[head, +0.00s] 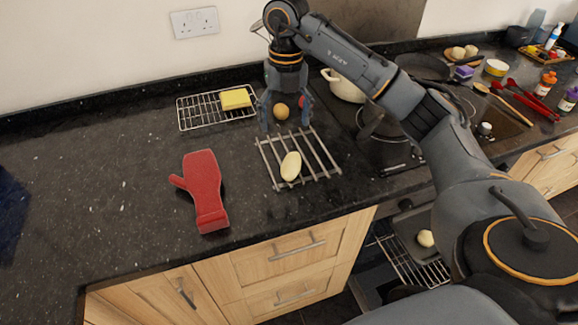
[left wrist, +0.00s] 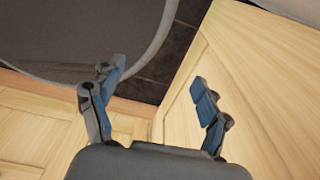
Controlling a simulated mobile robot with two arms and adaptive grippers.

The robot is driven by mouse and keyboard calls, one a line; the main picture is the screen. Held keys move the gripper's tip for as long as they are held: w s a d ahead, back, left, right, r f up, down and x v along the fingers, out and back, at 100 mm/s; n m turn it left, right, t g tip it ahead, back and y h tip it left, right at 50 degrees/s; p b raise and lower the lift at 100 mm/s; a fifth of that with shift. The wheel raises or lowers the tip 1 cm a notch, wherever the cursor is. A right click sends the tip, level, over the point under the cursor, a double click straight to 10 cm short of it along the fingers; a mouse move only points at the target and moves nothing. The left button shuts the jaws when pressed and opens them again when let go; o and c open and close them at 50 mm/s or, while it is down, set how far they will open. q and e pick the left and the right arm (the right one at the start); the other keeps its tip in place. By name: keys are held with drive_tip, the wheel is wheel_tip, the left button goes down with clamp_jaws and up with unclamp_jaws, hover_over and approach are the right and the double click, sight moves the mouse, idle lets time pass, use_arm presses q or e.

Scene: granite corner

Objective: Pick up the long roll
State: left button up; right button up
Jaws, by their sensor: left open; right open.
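The long roll (head: 290,166), pale and oval, lies on a wire rack (head: 264,158) on the dark counter in the head view. My right gripper (head: 285,122) points down behind this rack, its fingers spread apart and the roll in front of it, not between them. A small round brown-yellow item (head: 281,111) shows between its fingers; I cannot tell whether they touch it. My left gripper (left wrist: 157,100) is open and empty in the left wrist view, near light wooden cabinet fronts. It does not show in the head view.
A red oven mitt (head: 205,188) lies left of the rack. Another rack (head: 190,115) holds a yellow sponge (head: 236,98). Pots and a pan (head: 424,67) stand right of my right gripper. A pale roll (head: 426,238) lies in a low tray.

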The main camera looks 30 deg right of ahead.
hover_over(291, 160)
drive_tip(key=shift+m+h, duration=0.3)
drive_tip(key=f, duration=0.4)
drive_tip(key=w+f, duration=0.1)
drive_tip(key=f, duration=0.2)
drive_tip(key=shift+p, duration=0.3)
drive_tip(key=shift+s+f, duration=0.1)
drive_tip(key=shift+f, duration=0.45)
drive_tip(key=shift+s+f+p, duration=0.1)
drive_tip(key=shift+f+p, duration=0.2)
drive_tip(key=shift+f, duration=0.05)
drive_tip(key=f, duration=0.1)
drive_tip(key=f+p, duration=0.1)
drive_tip(key=f, duration=0.1)
drive_tip(key=shift+s+f, duration=0.25)
drive_tip(key=shift+s, duration=0.1)
drive_tip(key=shift+f+p, duration=0.3)
drive_tip(key=shift+f, duration=0.25)
use_arm(q)
drive_tip(key=r, duration=0.2)
drive_tip(key=shift+w+a+r, duration=0.3)
drive_tip(key=shift+w+r, duration=0.05)
drive_tip(key=shift+w, duration=0.05)
use_arm(e)
drive_tip(key=c, duration=1.3)
